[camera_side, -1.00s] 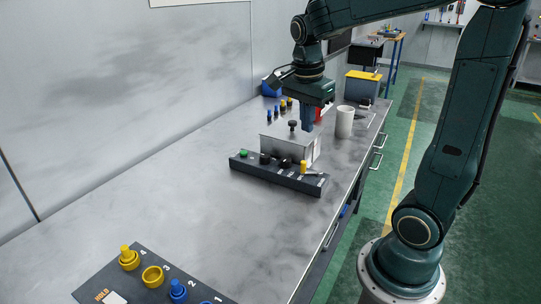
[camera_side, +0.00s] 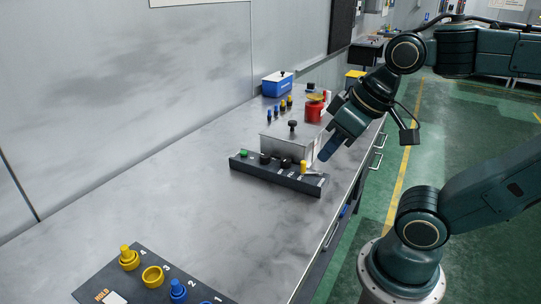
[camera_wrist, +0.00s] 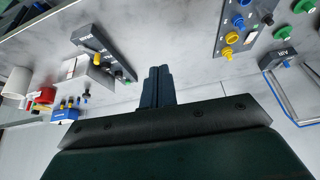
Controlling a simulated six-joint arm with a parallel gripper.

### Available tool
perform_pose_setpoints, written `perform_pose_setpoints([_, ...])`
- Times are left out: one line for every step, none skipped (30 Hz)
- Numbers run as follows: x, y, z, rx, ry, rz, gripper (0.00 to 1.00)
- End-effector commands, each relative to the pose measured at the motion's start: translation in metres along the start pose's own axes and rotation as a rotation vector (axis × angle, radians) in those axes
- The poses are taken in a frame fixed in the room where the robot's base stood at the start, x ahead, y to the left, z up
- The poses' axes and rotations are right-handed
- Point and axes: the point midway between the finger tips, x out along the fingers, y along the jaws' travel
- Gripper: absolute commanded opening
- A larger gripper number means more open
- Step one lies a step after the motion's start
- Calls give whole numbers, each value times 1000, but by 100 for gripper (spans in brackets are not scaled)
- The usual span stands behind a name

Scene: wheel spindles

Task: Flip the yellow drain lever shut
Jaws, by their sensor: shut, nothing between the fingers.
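The yellow lever (camera_side: 303,167) stands upright near the right end of the dark control strip (camera_side: 275,176), in front of the grey metal box (camera_side: 287,142). My gripper (camera_side: 324,155) is shut and empty, tilted down toward the left. In the side view its tip appears just above and right of the lever, but I cannot tell whether they touch. In the wrist view my shut fingers (camera_wrist: 157,72) show in the middle, against bare bench.
The strip also carries a green button (camera_side: 244,153) and black knobs (camera_side: 265,158). A red container (camera_side: 314,112), a blue box (camera_side: 278,84) and several small pegs stand behind the metal box. A panel with yellow and blue fittings (camera_side: 128,258) lies at the front. The bench between is clear.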

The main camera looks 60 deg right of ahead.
Motion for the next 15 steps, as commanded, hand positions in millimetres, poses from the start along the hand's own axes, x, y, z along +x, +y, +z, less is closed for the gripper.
perform_pose_setpoints([0,-2,2,-26,8,-5,0])
perform_pose_setpoints([0,-2,3,-38,10,-7,0])
perform_pose_setpoints([0,-3,3,-48,11,-9,0])
perform_pose_setpoints([0,-3,4,-53,12,-10,0])
perform_pose_setpoints([0,-3,4,-56,13,-10,0])
perform_pose_setpoints([0,-3,4,-57,13,-10,6])
perform_pose_setpoints([0,-3,4,-57,12,-10,12])
perform_pose_setpoints([0,-3,3,-57,12,-9,18])
perform_pose_setpoints([0,-2,3,-58,10,-8,26])
perform_pose_setpoints([0,-2,2,-60,9,-6,31])
perform_pose_setpoints([0,-1,1,-62,7,-3,37])
perform_pose_setpoints([0,0,-1,-66,4,1,38])
perform_pose_setpoints([1,1,-2,-71,0,5,38])
perform_pose_setpoints([1,2,-4,-78,-5,10,38])
perform_pose_setpoints([2,4,-7,-87,-12,18,38])
